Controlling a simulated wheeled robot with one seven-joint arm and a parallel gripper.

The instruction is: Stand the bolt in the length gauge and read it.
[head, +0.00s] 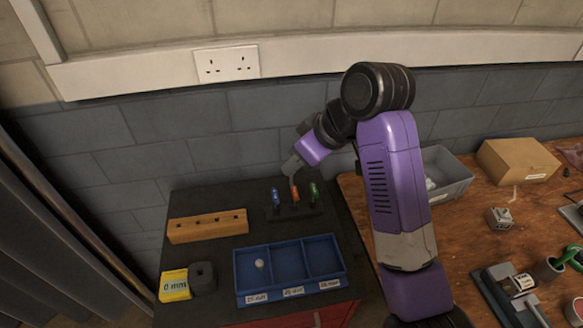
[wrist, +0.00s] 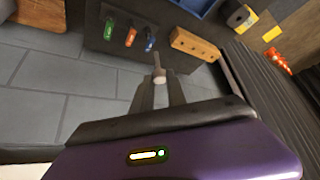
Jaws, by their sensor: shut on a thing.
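My gripper (wrist: 160,84) is shut on a bolt (wrist: 158,66), with the pale round head between the fingertips and the shank pointing away from me. In the head view my gripper (head: 291,168) is behind the tool stand, near the wall, and the bolt cannot be made out. The length gauge (head: 203,277) is a dark block with a hole in its top, at the front left of the black cabinet top. Its yellow display (head: 174,286) reads 0 mm. The display also shows in the wrist view (wrist: 238,18). The gripper is well apart from the gauge.
A stand (head: 296,213) holds blue, red and green handles. A wooden block (head: 207,226) with several holes lies left of it. A blue tray (head: 290,245) has three labelled compartments, with a small pale round piece (head: 260,264) in the left one. A wooden bench (head: 463,245) stands right.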

